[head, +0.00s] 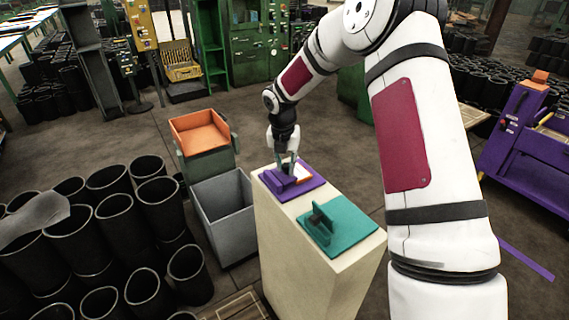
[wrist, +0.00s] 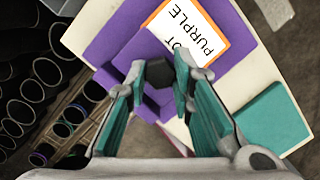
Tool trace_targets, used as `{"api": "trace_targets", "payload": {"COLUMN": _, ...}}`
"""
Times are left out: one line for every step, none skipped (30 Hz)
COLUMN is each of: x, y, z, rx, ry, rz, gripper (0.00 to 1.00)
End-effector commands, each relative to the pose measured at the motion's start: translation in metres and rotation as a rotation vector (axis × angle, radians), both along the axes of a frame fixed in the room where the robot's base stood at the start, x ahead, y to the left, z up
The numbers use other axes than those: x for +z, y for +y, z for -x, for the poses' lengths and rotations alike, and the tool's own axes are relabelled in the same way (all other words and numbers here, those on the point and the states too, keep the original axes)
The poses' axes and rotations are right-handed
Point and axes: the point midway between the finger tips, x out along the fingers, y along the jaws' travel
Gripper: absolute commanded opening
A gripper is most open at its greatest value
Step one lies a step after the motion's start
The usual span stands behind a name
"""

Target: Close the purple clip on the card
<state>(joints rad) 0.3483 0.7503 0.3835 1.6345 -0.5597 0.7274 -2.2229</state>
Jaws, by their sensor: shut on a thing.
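The purple clip (head: 279,184) sits on its purple plate on top of a cream pedestal. A white card with an orange border (head: 304,173) lies on the plate beside the clip; in the wrist view the card (wrist: 196,28) shows the word PURPLE, and its near corner is hidden. My gripper (head: 287,163) reaches down onto the clip from above. In the wrist view its fingertips (wrist: 160,76) close around a dark knob at the purple clip (wrist: 130,72). I cannot tell whether the clip presses on the card.
A teal plate with a teal clip and dark handle (head: 320,218) stands on the near part of the pedestal (head: 290,250). A grey bin (head: 224,205) and an orange tray (head: 199,131) stand to the left. Many black sleeves (head: 100,225) fill the left floor.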

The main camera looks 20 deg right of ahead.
Motion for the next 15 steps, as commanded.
{"api": "trace_targets", "payload": {"x": -0.0012, "y": -0.0007, "z": -0.0001, "rx": -0.001, "ry": 0.003, "rz": -0.016, "gripper": 0.0}}
{"api": "trace_targets", "payload": {"x": -0.0015, "y": -0.0004, "z": 0.0, "rx": -0.001, "ry": 0.004, "rz": -0.022, "gripper": 0.0}}
{"api": "trace_targets", "payload": {"x": -0.0018, "y": -0.0005, "z": 0.0, "rx": 0.0, "ry": 0.007, "rz": -0.03, "gripper": 0.0}}
{"api": "trace_targets", "payload": {"x": -0.0019, "y": -0.0008, "z": 0.0, "rx": 0.0, "ry": 0.007, "rz": -0.034, "gripper": 0.0}}
{"api": "trace_targets", "payload": {"x": -0.0021, "y": -0.001, "z": 0.0, "rx": 0.0, "ry": 0.009, "rz": -0.037, "gripper": 0.0}}
{"api": "trace_targets", "payload": {"x": -0.0023, "y": -0.0011, "z": 0.0, "rx": 0.0, "ry": 0.01, "rz": -0.042, "gripper": 0.0}}
{"api": "trace_targets", "payload": {"x": -0.0024, "y": -0.0011, "z": 0.0, "rx": 0.001, "ry": 0.01, "rz": -0.044, "gripper": 0.0}}
{"api": "trace_targets", "payload": {"x": -0.0025, "y": -0.0009, "z": 0.0, "rx": 0.001, "ry": 0.01, "rz": -0.046, "gripper": 0.0}}
{"api": "trace_targets", "payload": {"x": -0.0027, "y": -0.001, "z": -0.0001, "rx": 0.001, "ry": 0.011, "rz": -0.048, "gripper": 0.0}}
{"api": "trace_targets", "payload": {"x": -0.0027, "y": -0.0008, "z": 0.0, "rx": 0.001, "ry": 0.011, "rz": -0.048, "gripper": 0.0}}
{"api": "trace_targets", "payload": {"x": -0.0029, "y": -0.0008, "z": 0.0, "rx": 0.001, "ry": 0.012, "rz": -0.049, "gripper": 0.0}}
{"api": "trace_targets", "payload": {"x": -0.003, "y": -0.0008, "z": 0.0, "rx": 0.001, "ry": 0.012, "rz": -0.049, "gripper": 0.0}}
{"api": "trace_targets", "payload": {"x": -0.0031, "y": -0.0007, "z": 0.0001, "rx": 0.001, "ry": 0.012, "rz": -0.049, "gripper": 0.0}}
{"api": "trace_targets", "payload": {"x": -0.0031, "y": -0.0007, "z": 0.0002, "rx": 0.001, "ry": 0.012, "rz": -0.049, "gripper": 0.0}}
{"api": "trace_targets", "payload": {"x": -0.0032, "y": -0.0008, "z": 0.0002, "rx": 0.001, "ry": 0.012, "rz": -0.048, "gripper": 0.0}}
